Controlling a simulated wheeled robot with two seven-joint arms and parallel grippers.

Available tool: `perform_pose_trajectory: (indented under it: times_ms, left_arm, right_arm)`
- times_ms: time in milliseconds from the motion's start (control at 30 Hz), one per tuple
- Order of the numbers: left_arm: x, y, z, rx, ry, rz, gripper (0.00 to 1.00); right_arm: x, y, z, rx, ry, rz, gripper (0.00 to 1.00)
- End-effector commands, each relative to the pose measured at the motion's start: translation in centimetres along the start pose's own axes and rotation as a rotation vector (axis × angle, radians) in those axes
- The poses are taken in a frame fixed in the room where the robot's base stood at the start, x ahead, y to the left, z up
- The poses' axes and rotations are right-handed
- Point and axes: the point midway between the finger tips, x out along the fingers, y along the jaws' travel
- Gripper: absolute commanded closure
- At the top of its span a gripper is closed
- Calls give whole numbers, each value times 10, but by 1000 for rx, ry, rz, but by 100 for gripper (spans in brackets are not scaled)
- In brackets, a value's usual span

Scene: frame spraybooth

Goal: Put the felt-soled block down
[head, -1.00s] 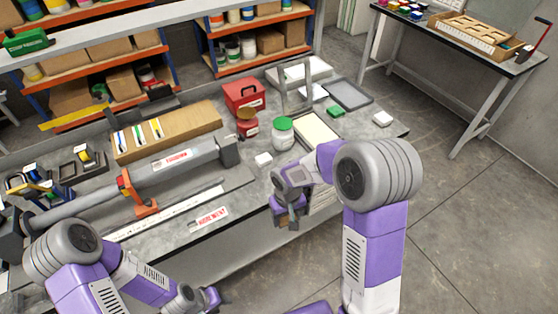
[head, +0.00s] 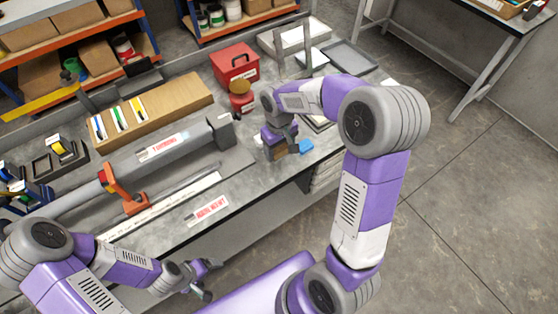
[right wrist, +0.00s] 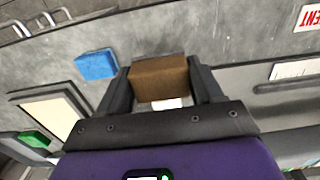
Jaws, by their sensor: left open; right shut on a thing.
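My right gripper (right wrist: 160,84) is shut on a brown block (right wrist: 158,79), which sits between its two dark fingers in the right wrist view. I take this to be the felt-soled block; its sole is hidden. In the head view, the right gripper (head: 280,146) is low over the right part of the grey workbench (head: 250,178). I cannot tell whether the block touches the bench. My left gripper (head: 207,279) is open and empty in front of the bench's front edge.
A blue block (right wrist: 97,64) lies beside the held block and also shows in the head view (head: 306,146). A red toolbox (head: 234,64) and red jar (head: 241,98) stand behind. A framed panel (right wrist: 50,113) is near. The bench front left of the gripper is bare.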

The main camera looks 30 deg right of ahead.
Motion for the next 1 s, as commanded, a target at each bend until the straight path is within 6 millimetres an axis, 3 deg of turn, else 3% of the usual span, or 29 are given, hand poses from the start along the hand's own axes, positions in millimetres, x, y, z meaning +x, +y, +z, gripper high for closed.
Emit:
perform_pose_trajectory:
  times_ms: [400,800,833,1000]
  left_arm:
    - [12,-4,-1,0,1,0,14]
    - [14,-5,-1,0,1,0,14]
    - [14,-5,-1,0,1,0,14]
    - [13,-5,-1,0,1,0,14]
  right_arm:
    - [55,0,0,2,-1,1,58]
    - [59,0,0,1,1,1,58]
    - [59,0,0,2,1,1,33]
    - [58,0,0,2,1,1,9]
